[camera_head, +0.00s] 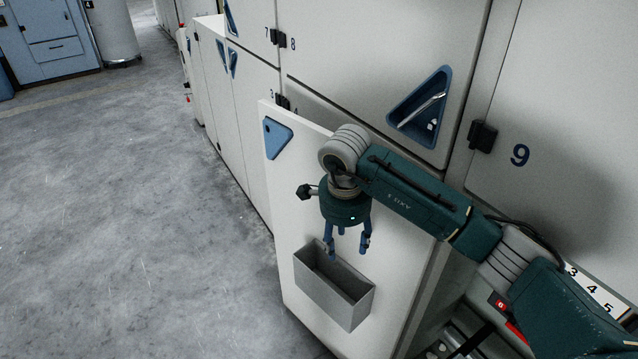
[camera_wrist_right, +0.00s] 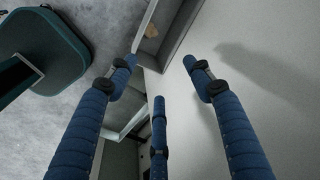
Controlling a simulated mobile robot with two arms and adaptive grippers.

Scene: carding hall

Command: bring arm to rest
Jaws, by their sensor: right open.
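My right gripper (camera_head: 346,246) hangs fingers down from the teal arm, in front of an open white door (camera_head: 300,210). Its blue fingers are spread and hold nothing. In the right wrist view the spread fingers (camera_wrist_right: 160,66) have only empty space between them. A grey open-topped bin (camera_head: 322,295) is fixed to the door's face, just below the fingers. The bin also shows at the top of the right wrist view (camera_wrist_right: 177,32), with a small tan piece (camera_wrist_right: 150,29) in it. I cannot tell whether any finger touches the bin or door. My left gripper is out of view.
White cabinet doors (camera_head: 375,60) line the right side, one with a blue triangular recess (camera_head: 420,105). The open door juts out towards the aisle. The grey floor (camera_head: 130,220) on the left is clear. A blue cabinet (camera_head: 45,45) and a pale cylinder (camera_head: 112,30) stand far back.

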